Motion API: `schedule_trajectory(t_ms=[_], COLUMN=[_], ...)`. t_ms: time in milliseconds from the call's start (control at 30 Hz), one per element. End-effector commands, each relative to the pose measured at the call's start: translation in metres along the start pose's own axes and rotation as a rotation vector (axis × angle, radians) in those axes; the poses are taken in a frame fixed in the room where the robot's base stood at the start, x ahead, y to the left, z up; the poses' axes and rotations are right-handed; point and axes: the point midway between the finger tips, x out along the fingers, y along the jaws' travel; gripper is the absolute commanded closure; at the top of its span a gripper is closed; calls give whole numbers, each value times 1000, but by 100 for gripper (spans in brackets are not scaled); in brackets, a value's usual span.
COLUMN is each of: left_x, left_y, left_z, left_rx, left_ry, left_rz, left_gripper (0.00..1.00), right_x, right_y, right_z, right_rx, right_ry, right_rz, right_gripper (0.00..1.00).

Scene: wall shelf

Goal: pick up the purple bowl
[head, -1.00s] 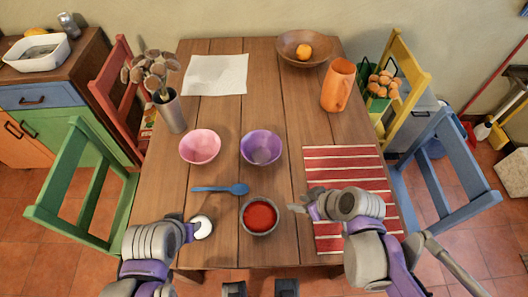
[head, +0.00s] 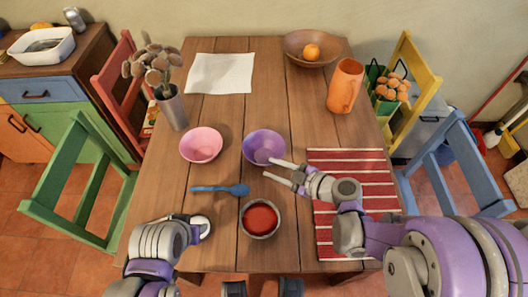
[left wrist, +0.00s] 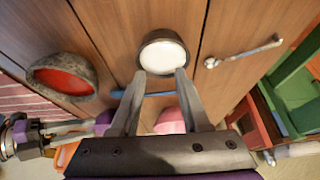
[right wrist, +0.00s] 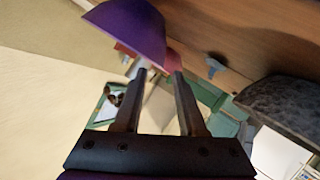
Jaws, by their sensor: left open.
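The purple bowl (head: 263,143) stands upright on the wooden table, right of the pink bowl (head: 201,145). My right gripper (head: 268,168) is open and empty, its fingertips at the bowl's near right side. In the right wrist view the purple bowl (right wrist: 128,25) lies just beyond the fingertips, nearer the left finger; whether they touch, I cannot tell. My left gripper (left wrist: 162,72) is open at the table's near left, its fingertips by a small dark-rimmed bowl with white contents (left wrist: 164,55). In the head view my left arm partly hides that bowl.
A bowl of red contents (head: 260,218) stands close in front of my right gripper. A blue spoon (head: 220,189) lies left of it. A red striped mat (head: 350,160) lies under my right arm. An orange jug (head: 345,86) stands behind right.

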Motion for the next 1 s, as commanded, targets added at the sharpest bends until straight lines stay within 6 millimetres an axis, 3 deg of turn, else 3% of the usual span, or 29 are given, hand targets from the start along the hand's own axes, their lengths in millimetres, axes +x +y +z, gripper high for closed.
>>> schedule_trajectory(t_ms=[400,733,933,1000], left_x=[0,0,0,0], left_y=[0,0,0,0], left_z=[0,0,0,0], left_rx=[0,0,0,0], left_ry=[0,0,0,0], left_rz=[0,0,0,0], left_gripper=[54,54,54,54], right_x=[49,56,56,56], right_y=[-1,0,0,0], right_z=[-6,-6,-6,-6], right_rx=[0,1,1,1], right_ry=[1,-1,-1,-1], right_rz=[-3,0,0,0], right_gripper=[60,60,96,100])
